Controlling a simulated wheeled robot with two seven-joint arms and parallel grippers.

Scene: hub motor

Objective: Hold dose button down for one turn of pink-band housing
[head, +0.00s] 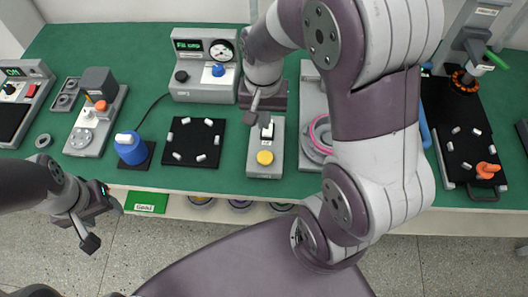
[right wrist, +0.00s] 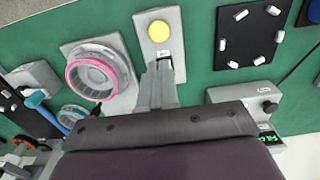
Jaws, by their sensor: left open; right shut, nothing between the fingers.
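The yellow dose button (head: 265,157) sits on the front of a narrow grey box, and it also shows in the right wrist view (right wrist: 159,31). The housing with the pink band (head: 318,132) stands to its right, partly hidden by my right arm; the right wrist view shows its round ribbed body (right wrist: 93,76) whole. My right gripper (head: 257,108) is shut and empty, over the rear of the button box, behind the button. In the right wrist view its fingers (right wrist: 161,75) appear just short of the button. My left gripper (head: 101,225) is open and empty, in front of the table edge.
A black mat with several white pegs (head: 194,142) lies left of the button box. A black tray with an orange part (head: 487,170) is at right. Green table surface shows between fixtures.

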